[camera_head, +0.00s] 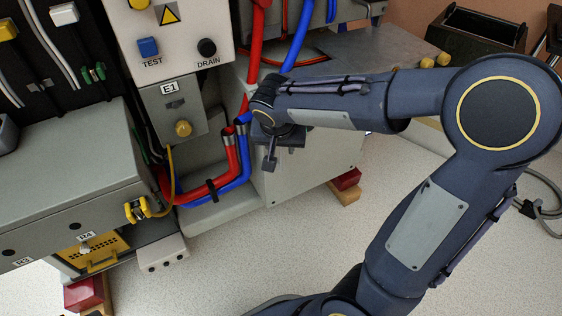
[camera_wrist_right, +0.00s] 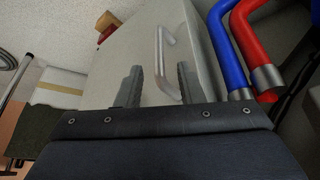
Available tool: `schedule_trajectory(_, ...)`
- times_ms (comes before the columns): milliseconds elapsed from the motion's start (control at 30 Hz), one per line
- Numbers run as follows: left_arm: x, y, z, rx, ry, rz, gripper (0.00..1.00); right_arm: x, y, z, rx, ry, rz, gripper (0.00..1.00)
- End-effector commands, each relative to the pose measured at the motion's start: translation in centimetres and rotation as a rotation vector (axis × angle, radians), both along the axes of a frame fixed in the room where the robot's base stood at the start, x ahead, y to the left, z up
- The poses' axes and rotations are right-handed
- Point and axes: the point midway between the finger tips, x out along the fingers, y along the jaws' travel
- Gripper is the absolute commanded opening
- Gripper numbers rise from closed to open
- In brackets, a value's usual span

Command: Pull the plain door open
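The plain door (camera_head: 315,170) is a smooth light grey panel low on the cabinet, right of the red and blue hoses. In the right wrist view the door (camera_wrist_right: 125,55) has a pale metal bar handle (camera_wrist_right: 160,58). My right gripper (camera_head: 271,160) is in front of the door and hides the handle in the head view. In the right wrist view its two fingers (camera_wrist_right: 159,80) are apart, with the lower part of the handle appearing between them. Contact with the handle cannot be told. The door looks shut. My left gripper is not in view.
Red hose (camera_head: 232,160) and blue hose (camera_head: 243,165) run close beside the door's left. A red block (camera_head: 346,179) sits by the cabinet's lower right corner. A dark open box (camera_head: 475,35) stands at the back right. The speckled floor (camera_head: 300,240) in front is clear.

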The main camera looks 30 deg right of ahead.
Motion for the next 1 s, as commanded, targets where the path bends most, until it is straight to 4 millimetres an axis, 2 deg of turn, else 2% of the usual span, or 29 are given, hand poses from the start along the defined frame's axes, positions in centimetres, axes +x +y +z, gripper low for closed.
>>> schedule_trajectory(500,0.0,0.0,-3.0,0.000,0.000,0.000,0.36,2.0,-1.5,-6.2,0.001,0.003,-0.001,0.34)
schedule_trajectory(900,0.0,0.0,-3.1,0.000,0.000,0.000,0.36,2.2,-1.7,-6.7,0.001,0.000,0.000,0.34)
schedule_trajectory(1000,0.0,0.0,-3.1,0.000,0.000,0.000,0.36,2.2,-1.7,-6.7,0.001,0.000,0.000,0.21)
